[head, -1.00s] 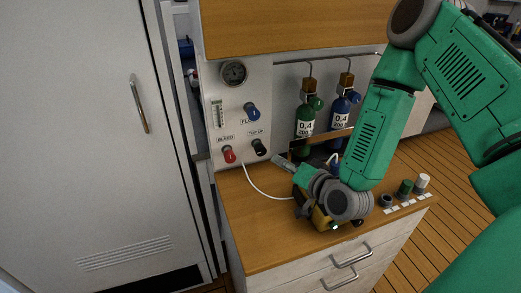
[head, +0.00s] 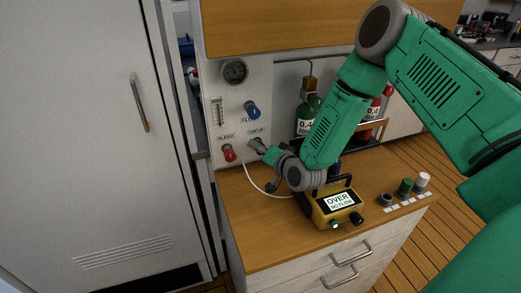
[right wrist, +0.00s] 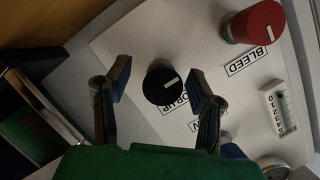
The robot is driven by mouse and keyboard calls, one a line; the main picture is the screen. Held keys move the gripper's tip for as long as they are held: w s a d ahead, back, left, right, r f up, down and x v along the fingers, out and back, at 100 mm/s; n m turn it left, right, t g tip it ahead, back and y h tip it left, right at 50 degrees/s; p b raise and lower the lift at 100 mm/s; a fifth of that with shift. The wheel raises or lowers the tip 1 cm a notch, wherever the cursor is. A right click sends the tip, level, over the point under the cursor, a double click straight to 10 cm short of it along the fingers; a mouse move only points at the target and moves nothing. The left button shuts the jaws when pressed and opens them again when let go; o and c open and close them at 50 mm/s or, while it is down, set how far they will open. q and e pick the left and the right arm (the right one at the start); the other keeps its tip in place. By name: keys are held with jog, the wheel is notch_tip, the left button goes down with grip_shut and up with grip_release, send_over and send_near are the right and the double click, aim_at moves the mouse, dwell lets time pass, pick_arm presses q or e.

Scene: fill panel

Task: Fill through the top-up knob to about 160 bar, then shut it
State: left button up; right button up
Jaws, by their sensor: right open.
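The black top-up knob (right wrist: 162,86) sits on the white panel (head: 215,140). In the right wrist view it lies between the two spread fingers of my right gripper (right wrist: 160,82), which is open with space on both sides of the knob. In the head view my right gripper (head: 260,147) is at the panel and hides most of the knob. The round pressure gauge (head: 235,72) is at the panel's top; its needle is too small to read. A yellow device (head: 335,208) on the counter shows "OVER" and "NO FLOW". My left gripper is not in view.
The red bleed knob (head: 228,153) is left of the top-up knob, and the blue flow knob (head: 252,110) is above. A green bottle (head: 304,124) hangs behind my forearm, with a red bottle (head: 374,108) to its right. A white hose (head: 255,184) runs onto the counter.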

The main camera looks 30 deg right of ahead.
grip_shut()
jog(key=shift+a+n+g+h+p, duration=0.15)
jog(key=shift+n+h+p, duration=0.15)
jog(key=shift+n, duration=0.3)
jog(key=shift+n+g+h+p, duration=0.15)
jog(key=shift+n+h+p, duration=0.15)
jog(key=shift+n, duration=0.3)
jog(key=shift+s+f+n+h, duration=0.1)
jog(key=shift+f+n+h, duration=0.05)
jog(key=shift+n+h, duration=0.4)
grip_release()
jog(key=shift+d, duration=0.2)
